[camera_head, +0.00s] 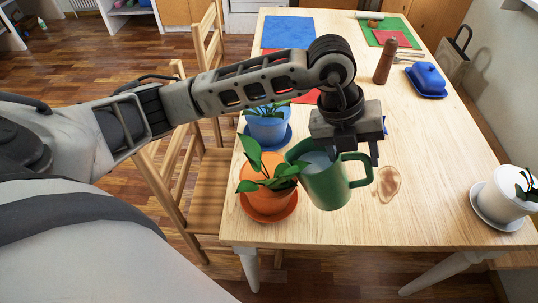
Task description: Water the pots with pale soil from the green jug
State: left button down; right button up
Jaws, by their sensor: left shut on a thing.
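My left gripper (371,152) is shut on the handle of the green jug (330,188) and holds it near the table's front. Pale liquid shows inside the jug, its spout side facing left; I cannot tell whether it tilts. The jug is beside the orange pot (265,201), whose leafy plant overlaps its rim. The blue pot (268,130) stands behind, partly covered by leaves and my arm. The white pot (502,197) stands at the right edge, partly cut off. Leaves and viewing angle hide most of the soil, so I cannot tell its shade. My right gripper is not in view.
A brown wet-looking patch (388,184) lies on the wooden table (430,150) right of the jug. A brown pepper mill (385,62), a blue butter dish (427,80) and coloured mats stand or lie farther back. Chairs (205,180) line the left side. The right-middle tabletop is clear.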

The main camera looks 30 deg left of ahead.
pick_arm(q)
jog(key=shift+s+a+r+h, duration=0.1)
jog(key=shift+a+r+h, duration=0.15)
jog(key=shift+r, duration=0.35)
jog(key=shift+s+a+r+h, duration=0.15)
jog(key=shift+a+r, duration=0.2)
jog(key=shift+r, duration=0.2)
jog(key=shift+s+a+r+t+h, duration=0.15)
jog(key=shift+a+r+t+h, duration=0.15)
jog(key=shift+a, duration=0.2)
jog(key=shift+s+a+r+t+h, duration=0.15)
jog(key=shift+a+r+t+h, duration=0.05)
jog(key=shift+a+r+h, duration=0.25)
jog(key=shift+s+a+r+t+h, duration=0.15)
jog(key=shift+a+r+h, duration=0.25)
jog(key=shift+r, duration=0.4)
jog(key=shift+s+a+r+t+h, duration=0.15)
jog(key=shift+a+r+h, duration=0.25)
jog(key=shift+r, duration=0.35)
dwell(4.4)
